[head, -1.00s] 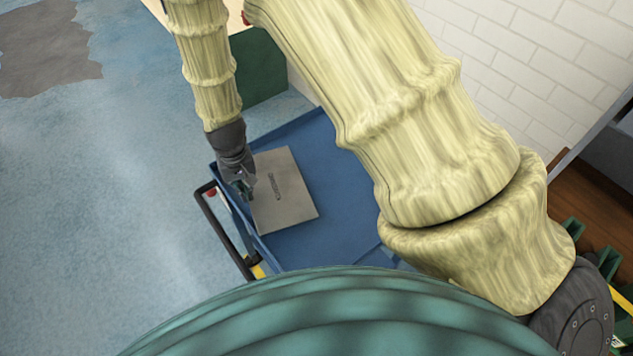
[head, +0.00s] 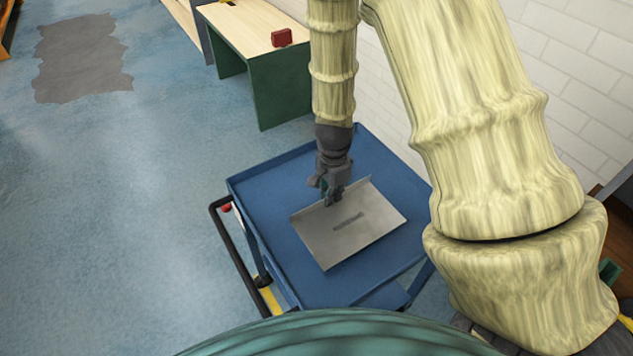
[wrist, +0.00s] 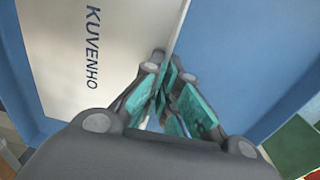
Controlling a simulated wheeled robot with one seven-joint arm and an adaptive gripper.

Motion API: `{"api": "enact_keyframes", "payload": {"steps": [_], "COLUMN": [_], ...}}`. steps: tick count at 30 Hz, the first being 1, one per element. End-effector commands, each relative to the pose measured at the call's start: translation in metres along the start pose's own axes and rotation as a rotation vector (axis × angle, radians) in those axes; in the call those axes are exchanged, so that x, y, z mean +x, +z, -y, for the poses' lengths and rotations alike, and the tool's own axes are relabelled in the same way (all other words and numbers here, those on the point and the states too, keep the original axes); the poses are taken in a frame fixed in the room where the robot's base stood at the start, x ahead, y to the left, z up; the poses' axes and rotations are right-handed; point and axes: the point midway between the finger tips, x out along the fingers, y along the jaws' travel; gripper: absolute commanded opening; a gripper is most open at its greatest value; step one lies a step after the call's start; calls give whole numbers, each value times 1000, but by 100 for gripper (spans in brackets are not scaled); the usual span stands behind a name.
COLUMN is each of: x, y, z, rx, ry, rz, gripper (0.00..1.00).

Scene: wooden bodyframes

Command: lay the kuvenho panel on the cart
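The kuvenho panel (head: 372,235) is a flat light-grey sheet with a raised lip along its far edge and dark lettering. It lies level over the blue tray of the cart (head: 268,238), within its rims; I cannot tell if it touches the tray floor. In the wrist view the panel (wrist: 120,45) fills the upper left, with KUVENHO readable. My gripper (head: 332,200) is at the panel's far edge. In the wrist view its teal-padded fingers (wrist: 163,75) close together on the lip. The cart's blue surface (wrist: 235,50) shows on the right there.
The cart's black push handle (head: 235,260) is on its left side. A green-legged wooden table (head: 245,30) with a red object (head: 282,37) stands behind. A white brick wall (head: 590,60) is at right. The blue floor at left is clear, with a grey patch (head: 82,58).

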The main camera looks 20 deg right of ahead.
Motion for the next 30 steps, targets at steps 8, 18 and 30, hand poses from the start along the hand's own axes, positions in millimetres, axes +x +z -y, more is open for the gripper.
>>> {"api": "enact_keyframes", "payload": {"steps": [8,18,30], "x": [2,7,29], "y": [-1,-2,-2], "z": [57,104,105], "rx": [-4,-3,-3], "ry": [1,1,3], "rz": [-2,0,0], "gripper": [0,0,0]}}
